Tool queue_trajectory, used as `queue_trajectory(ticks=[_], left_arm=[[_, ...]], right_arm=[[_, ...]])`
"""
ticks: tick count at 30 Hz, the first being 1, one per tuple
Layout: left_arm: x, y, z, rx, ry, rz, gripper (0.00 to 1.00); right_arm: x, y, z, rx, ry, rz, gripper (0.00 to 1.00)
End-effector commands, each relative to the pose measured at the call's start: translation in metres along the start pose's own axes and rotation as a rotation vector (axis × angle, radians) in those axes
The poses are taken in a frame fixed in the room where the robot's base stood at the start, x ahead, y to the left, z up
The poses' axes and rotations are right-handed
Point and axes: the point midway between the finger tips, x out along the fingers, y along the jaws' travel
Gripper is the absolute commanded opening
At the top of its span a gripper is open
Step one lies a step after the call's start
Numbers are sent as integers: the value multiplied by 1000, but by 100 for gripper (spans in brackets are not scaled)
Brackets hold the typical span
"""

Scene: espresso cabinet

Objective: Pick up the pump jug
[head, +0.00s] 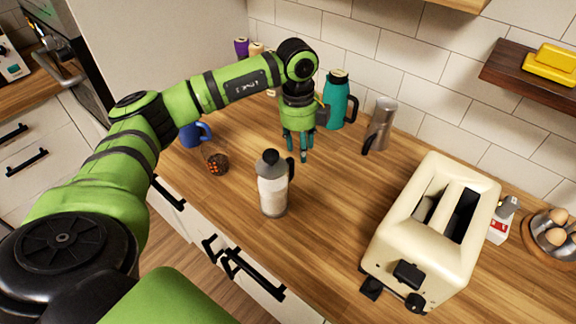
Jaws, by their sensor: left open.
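A pale jug with a black top and black side handle (272,190) stands upright near the counter's front edge. A teal jug with a black top and handle (336,100) stands upright farther back. I cannot tell for certain which is the pump jug. My left gripper (299,150) points down between the two, behind and slightly right of the pale jug and in front and left of the teal one. It is open and empty, and seems apart from both. My right gripper is not in view.
A steel jug (381,127) stands right of the teal jug. A cream toaster (430,235) fills the right front. A blue mug (192,134) and a glass with dark contents (217,163) are at left. The wooden counter (325,215) is clear between pale jug and toaster.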

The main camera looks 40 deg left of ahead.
Motion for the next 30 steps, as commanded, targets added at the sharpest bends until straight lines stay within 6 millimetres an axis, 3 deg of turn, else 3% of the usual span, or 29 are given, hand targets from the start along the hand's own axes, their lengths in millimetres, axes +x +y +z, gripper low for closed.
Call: queue_trajectory(ticks=[5, 17, 22, 29, 30], left_arm=[[-9, 13, 4, -14, -42, 56, 42], [32, 26, 8, -14, -41, 63, 42], [55, 25, 8, -14, -40, 59, 42], [59, 25, 8, -13, -40, 57, 42], [59, 25, 8, -13, -40, 57, 38]], right_arm=[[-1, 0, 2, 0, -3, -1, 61], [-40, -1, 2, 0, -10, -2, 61], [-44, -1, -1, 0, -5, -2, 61], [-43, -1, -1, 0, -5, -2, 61], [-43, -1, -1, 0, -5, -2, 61]])
